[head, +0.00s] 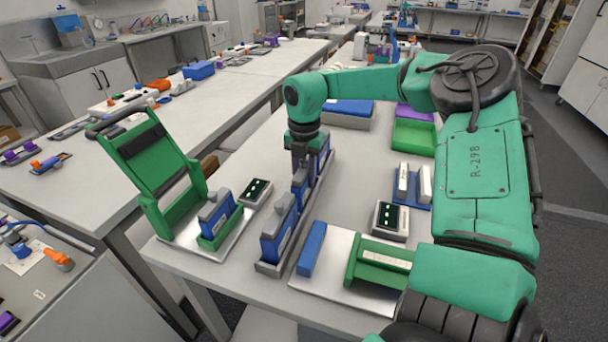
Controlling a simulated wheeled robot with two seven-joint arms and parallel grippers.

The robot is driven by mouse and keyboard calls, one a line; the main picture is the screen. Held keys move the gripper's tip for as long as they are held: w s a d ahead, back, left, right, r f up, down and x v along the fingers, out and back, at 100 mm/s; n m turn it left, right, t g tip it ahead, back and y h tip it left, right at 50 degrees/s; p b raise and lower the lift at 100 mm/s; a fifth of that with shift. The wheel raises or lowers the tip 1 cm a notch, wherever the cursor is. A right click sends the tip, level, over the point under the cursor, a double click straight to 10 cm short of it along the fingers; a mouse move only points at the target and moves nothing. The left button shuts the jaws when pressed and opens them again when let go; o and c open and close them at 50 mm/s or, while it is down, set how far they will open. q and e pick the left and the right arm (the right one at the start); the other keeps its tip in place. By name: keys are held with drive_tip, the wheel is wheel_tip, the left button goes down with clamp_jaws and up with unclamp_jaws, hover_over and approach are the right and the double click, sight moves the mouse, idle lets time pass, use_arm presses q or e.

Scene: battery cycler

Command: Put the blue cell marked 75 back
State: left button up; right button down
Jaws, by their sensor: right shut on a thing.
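My right gripper (301,163) points straight down over the long grey rack (318,192) in the middle of the table. It is shut on a blue cell (299,186), which is upright at the rack and partly hidden by the fingers. I cannot tell whether the cell is fully seated. Another blue cell (272,243) stands at the near end of the rack, and more blue shows behind the gripper. The number 75 is not legible on any cell. My left gripper is not in view.
At left, a green fixture (160,165) with a raised frame holds a blue-grey cell (217,212). A second green fixture (378,262) with a blue block (311,248) is at near right. Two small displays (257,190) (389,217), white-and-blue items (413,184) and a green bin (414,137) stand around.

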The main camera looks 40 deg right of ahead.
drive_tip(key=shift+f, duration=0.15)
drive_tip(key=c, duration=0.6)
unclamp_jaws()
wheel_tip(320, 180, up, 12)
drive_tip(key=shift+a+r+b, duration=0.1)
drive_tip(key=shift+r+b, duration=0.15)
drive_tip(key=shift+b, duration=0.2)
